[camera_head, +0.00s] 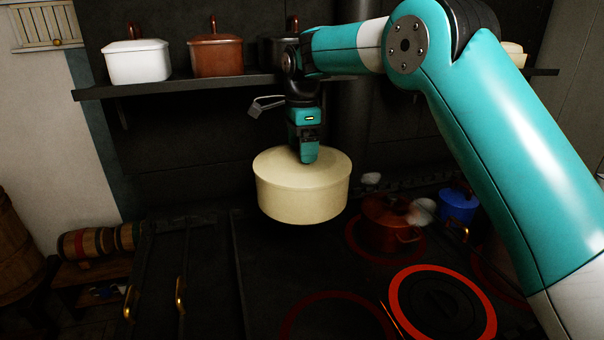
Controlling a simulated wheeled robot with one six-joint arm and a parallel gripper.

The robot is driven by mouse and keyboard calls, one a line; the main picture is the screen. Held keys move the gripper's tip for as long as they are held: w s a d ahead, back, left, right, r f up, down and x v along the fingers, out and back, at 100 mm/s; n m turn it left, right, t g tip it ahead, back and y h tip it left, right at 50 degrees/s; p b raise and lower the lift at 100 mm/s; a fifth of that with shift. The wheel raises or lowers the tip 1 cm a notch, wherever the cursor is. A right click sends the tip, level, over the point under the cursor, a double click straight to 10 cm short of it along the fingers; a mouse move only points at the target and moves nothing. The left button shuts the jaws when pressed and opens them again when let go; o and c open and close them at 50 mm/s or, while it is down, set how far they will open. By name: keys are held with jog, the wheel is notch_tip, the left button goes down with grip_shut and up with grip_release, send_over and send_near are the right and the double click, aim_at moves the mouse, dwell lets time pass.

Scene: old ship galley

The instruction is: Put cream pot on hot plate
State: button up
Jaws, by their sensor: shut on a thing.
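The cream pot (302,203) is round with a flat cream lid and hangs upright above the dark stove. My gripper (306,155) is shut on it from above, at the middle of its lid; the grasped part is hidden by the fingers. A hot plate with a bright red ring (400,302) lies at the lower right, bare on top. A dimmer red-ringed plate (338,296) lies at the bottom middle. Another ringed plate (354,243) at the back is partly covered by a brown-red pot (385,226).
A blue pot (458,204) stands at the back right of the stove. A shelf (170,88) above holds a white pot (138,61), a brown pot (216,54) and a dark pot. Brass handles (181,297) are at the lower left. The stove's front middle is clear.

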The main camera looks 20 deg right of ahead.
notch_tip(320, 180, down, 19)
jog(key=p, duration=0.4)
jog(key=shift+p, duration=0.3)
jog(key=shift+f, duration=0.1)
jog(key=o, duration=1.6)
jog(key=shift+f, duration=0.1)
